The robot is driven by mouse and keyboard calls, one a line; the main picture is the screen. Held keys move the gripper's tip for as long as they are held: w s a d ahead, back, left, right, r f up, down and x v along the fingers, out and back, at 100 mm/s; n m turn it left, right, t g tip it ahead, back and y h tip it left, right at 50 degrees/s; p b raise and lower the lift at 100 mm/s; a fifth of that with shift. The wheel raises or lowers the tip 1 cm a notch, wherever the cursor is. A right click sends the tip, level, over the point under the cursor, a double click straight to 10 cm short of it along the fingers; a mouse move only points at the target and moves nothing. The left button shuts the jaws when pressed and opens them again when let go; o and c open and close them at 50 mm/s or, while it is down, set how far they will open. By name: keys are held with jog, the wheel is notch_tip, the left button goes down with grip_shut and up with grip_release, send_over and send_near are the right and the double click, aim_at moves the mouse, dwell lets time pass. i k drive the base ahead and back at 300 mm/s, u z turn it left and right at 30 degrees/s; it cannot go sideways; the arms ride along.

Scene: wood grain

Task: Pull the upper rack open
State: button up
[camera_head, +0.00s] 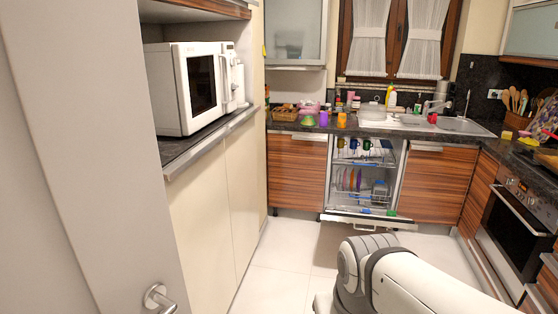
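The dishwasher (327,190) stands open under the far counter, its door folded down low in front. The upper rack (352,160) is inside it and holds several cups or mugs along its back. The lower rack (350,193) holds coloured plates and a blue item. Whether the upper rack is pushed fully in cannot be told at this size. My arm shows at the bottom right, well in front of the dishwasher. My gripper is not in view.
A door edge and handle (160,298) stand close at the left, beside tall cabinets with a white microwave (187,88). An oven (515,218) is at the right. Pale tiled floor (283,255) is clear ahead. Bottles and cups crowd the far counter.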

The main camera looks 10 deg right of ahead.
aim_at(362, 156)
jog(key=u, duration=0.05)
jog(key=i, duration=1.45)
jog(key=z, duration=0.3)
jog(key=i, duration=1.65)
jog(key=z, duration=0.7)
jog(key=i, duration=1)
jog(key=z, duration=0.3)
